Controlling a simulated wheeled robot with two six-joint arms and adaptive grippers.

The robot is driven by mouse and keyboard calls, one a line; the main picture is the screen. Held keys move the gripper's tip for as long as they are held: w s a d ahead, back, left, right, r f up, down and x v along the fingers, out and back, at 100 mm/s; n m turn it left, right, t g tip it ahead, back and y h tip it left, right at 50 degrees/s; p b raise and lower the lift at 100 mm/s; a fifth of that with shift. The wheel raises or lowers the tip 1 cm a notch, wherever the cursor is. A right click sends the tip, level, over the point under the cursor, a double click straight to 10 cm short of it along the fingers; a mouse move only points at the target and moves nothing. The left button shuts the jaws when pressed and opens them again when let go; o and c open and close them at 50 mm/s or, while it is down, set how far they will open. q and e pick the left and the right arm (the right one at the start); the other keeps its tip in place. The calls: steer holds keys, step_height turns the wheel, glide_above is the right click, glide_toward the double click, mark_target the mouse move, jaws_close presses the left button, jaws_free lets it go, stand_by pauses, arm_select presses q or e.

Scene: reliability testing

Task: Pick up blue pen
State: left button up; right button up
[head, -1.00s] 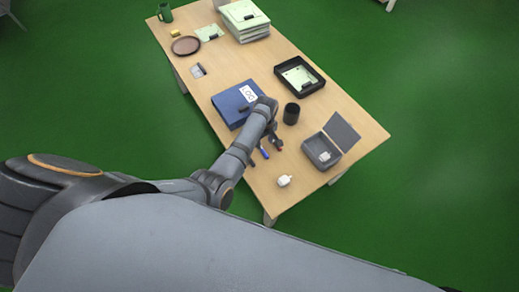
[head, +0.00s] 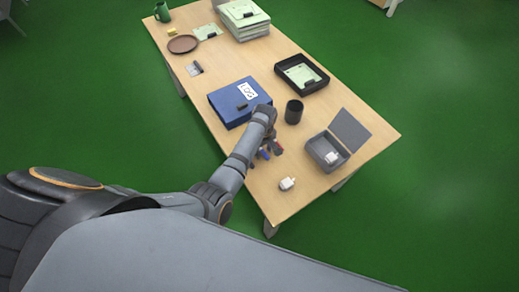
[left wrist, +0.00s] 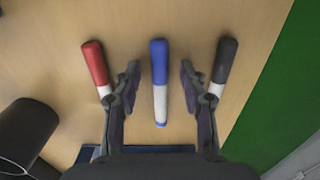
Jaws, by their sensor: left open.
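The blue pen (left wrist: 159,75) has a blue cap and white body and lies on the table in the left wrist view. My left gripper (left wrist: 157,75) is open, with one finger on each side of the blue pen and nothing held. A red pen (left wrist: 96,65) lies just outside the left finger and a black pen (left wrist: 224,62) just outside the right finger. In the head view the blue pen (head: 264,155) shows small beside my left gripper (head: 270,150), partly hidden by it. My right gripper is not in view.
On the table (head: 300,80), a blue binder (head: 228,106) lies left of the gripper. A black cup (head: 293,112) stands behind it. A grey open box (head: 315,148) and a small white object (head: 287,184) are to the right. A black tray (head: 322,85) is farther back.

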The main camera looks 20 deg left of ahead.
mark_target(263, 152)
arm_select(q)
jaws_close()
steer(key=shift+r, duration=0.15)
steer(key=shift+r, duration=0.3)
step_height(263, 152, up, 3)
steer(key=shift+a+f, duration=0.1)
steer(key=shift+f, duration=0.05)
steer(key=s+a+r, duration=0.9)
steer(key=s, duration=0.1)
steer(key=shift+s+r+b, duration=0.25)
steer(key=shift+s+b, duration=0.1)
steer(key=shift+b, duration=0.05)
